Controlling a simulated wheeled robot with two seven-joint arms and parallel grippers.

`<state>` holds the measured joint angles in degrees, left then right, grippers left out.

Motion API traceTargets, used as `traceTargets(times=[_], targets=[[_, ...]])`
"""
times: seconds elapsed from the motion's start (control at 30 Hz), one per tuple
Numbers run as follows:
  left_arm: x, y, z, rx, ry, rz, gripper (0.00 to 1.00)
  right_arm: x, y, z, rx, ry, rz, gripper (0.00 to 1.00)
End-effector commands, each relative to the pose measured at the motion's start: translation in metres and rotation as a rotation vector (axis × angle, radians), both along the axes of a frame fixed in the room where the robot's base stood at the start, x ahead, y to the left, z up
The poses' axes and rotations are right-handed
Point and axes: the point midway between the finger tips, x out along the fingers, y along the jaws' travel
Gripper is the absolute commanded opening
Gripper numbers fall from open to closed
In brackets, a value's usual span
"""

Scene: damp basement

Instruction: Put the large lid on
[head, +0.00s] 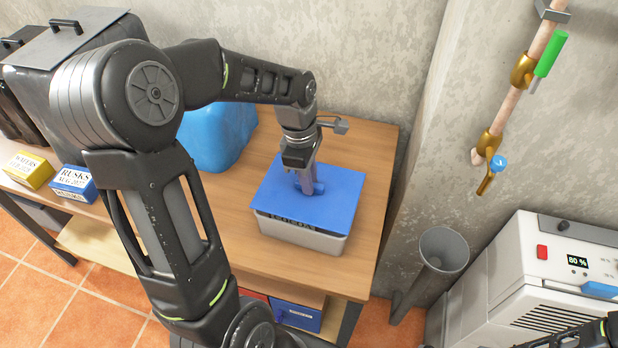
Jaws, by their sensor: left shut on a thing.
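The large lid (335,190) is a flat blue square with a blue handle on top. My left gripper (307,187) comes down from above and is shut on that handle. The lid is over a light grey box (310,238) on the wooden table. A dark strip with lettering shows between the lid's front edge and the box's rim, so the lid looks slightly above the rim there. The far sides of the box are hidden under the lid. My right gripper is not in view.
The wooden table (375,150) is bare right of the box. A blue rounded container (222,130), a rusks box (75,182) and a yellow wafers box (28,168) stand left. A grey pipe (436,262) and a white machine (535,275) stand at right.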

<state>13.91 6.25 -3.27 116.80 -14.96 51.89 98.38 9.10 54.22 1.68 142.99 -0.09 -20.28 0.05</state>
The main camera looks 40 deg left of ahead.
Motion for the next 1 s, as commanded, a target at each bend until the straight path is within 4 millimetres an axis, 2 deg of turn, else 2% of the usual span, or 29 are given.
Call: traceTargets(times=[1.0], targets=[[0.000,0.000,-0.023,0.000,0.000,-0.001,0.00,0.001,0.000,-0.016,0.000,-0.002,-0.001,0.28]])
